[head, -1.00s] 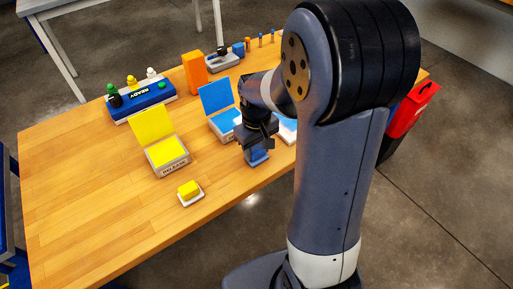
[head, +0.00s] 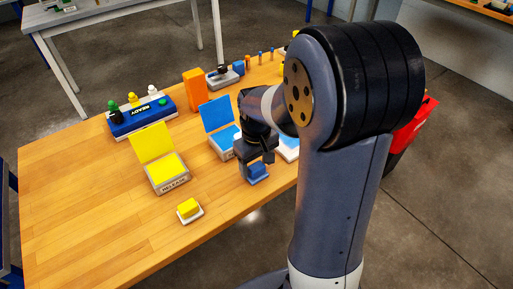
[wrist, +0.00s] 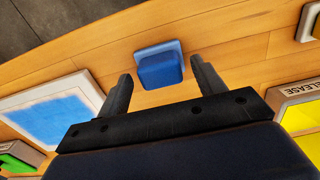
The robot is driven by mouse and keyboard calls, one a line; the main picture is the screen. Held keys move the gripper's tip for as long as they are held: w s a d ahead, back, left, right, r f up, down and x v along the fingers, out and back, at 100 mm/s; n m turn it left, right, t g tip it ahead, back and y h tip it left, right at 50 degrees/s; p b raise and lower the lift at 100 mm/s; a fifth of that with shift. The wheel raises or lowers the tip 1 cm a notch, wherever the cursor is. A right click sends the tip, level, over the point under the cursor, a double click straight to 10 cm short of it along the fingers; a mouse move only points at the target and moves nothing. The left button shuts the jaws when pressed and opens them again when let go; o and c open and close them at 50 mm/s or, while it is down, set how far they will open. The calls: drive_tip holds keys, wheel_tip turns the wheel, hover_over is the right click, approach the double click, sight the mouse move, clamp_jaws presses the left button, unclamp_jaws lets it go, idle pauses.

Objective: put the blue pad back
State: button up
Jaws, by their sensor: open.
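The blue pad (head: 257,173) is a small blue block on a lighter base, lying on the wooden table near its front edge. In the wrist view the blue pad (wrist: 160,70) shows between the fingertips, beyond them. My gripper (head: 256,161) is open and empty just above it, one finger on each side in the wrist view (wrist: 160,72). The blue box (head: 223,140) stands behind with its lid raised and a blue surface inside. My arm partly hides it.
A yellow box (head: 168,178) marked RELEASE, lid up, and a yellow pad (head: 188,208) are to the left. A white-framed blue panel (wrist: 52,118) lies on the other side, mostly behind my arm. A blue READY unit (head: 143,119) and an orange block (head: 194,90) stand behind.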

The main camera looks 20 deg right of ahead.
sight(257, 166)
wheel_tip(257, 166, up, 11)
idle(0.3)
drive_tip(key=shift+c, duration=0.3)
idle(0.8)
